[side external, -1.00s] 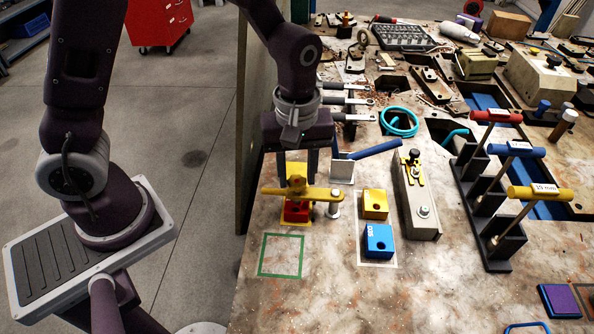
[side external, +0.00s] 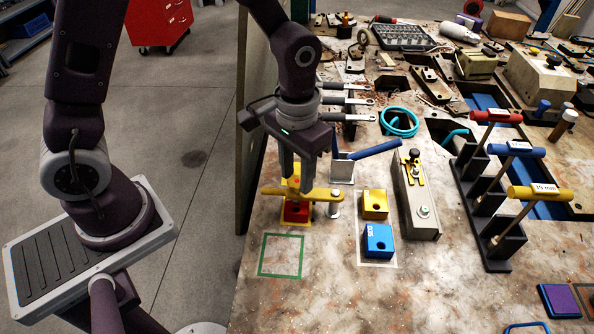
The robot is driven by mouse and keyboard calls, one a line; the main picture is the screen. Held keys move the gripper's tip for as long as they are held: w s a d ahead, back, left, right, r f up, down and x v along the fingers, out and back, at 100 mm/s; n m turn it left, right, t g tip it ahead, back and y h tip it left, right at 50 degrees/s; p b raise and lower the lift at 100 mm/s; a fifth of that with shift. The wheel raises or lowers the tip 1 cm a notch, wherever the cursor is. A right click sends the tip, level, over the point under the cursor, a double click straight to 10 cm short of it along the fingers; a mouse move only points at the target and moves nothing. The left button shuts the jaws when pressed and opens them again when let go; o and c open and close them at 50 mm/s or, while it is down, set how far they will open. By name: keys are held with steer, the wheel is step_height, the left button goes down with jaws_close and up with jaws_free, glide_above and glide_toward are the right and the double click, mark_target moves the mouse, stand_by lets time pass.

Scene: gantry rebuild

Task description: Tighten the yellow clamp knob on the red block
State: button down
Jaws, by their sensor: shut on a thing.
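The red block (side external: 296,210) sits under a yellow clamp bar on a yellow base near the table's left side. The yellow clamp knob (side external: 294,184) stands on top of the bar (side external: 325,195), above the block. My gripper (side external: 297,186) points down over the clamp, with its fingers closed on the knob. The fingers partly hide the knob. The bar lies across the block, and its right end is by a silver post (side external: 335,205).
A green square outline (side external: 281,256) lies bare in front. Yellow (side external: 375,204) and blue (side external: 379,240) blocks stand to the right. A blue-handled lever (side external: 370,151) rises close behind the clamp. T-handled tools (side external: 495,117) stand further right.

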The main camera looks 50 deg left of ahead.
steer(key=m, duration=0.5)
steer(key=shift+m, duration=0.3)
steer(key=m, duration=1.3)
steer(key=shift+m, duration=0.3)
steer(key=m, duration=1.3)
steer(key=shift+m, duration=2.3)
